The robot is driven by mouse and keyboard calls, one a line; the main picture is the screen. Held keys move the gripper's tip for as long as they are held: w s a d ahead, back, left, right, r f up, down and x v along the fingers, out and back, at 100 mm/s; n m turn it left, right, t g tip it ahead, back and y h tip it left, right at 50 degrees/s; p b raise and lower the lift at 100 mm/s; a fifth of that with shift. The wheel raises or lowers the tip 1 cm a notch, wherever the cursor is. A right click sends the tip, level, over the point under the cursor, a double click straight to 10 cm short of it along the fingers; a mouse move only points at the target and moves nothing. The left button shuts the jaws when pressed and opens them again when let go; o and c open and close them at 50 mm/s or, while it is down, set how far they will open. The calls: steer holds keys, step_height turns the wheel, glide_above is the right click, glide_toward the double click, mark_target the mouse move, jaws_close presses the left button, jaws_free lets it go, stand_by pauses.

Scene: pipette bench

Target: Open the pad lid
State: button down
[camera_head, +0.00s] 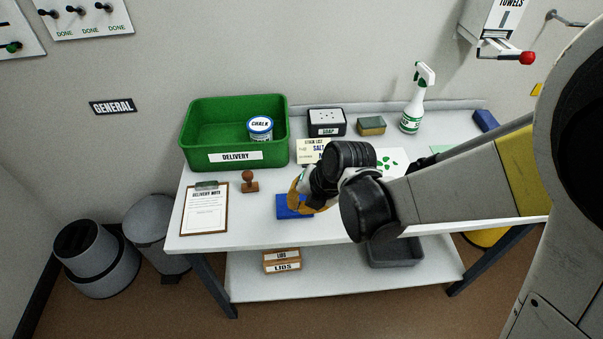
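A blue box (288,208), which looks like the stamp pad, lies on the white table near its front edge. Its left part shows; its right part is hidden behind my gripper and wrist. My gripper (304,204) is right at the blue box, with orange-brown and dark parts over its right side. My arm reaches in from the right. I cannot tell whether the fingers touch the lid or how far apart they are. The lid looks shut, as far as its visible part shows. A wooden stamp (249,183) stands to the left of the pad.
A green delivery bin (190,160) holding a chalk tub (260,127) stands at the back left. A clipboard (205,209) lies at the front left. A soap box (326,122), sponge (371,126) and spray bottle (413,105) stand along the back.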

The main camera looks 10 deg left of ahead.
mark_target(285, 216)
steer(key=b+x, duration=0.3)
steer(key=x, duration=0.6)
steer(key=shift+d+b, duration=0.1)
steer(key=shift+b, duration=0.2)
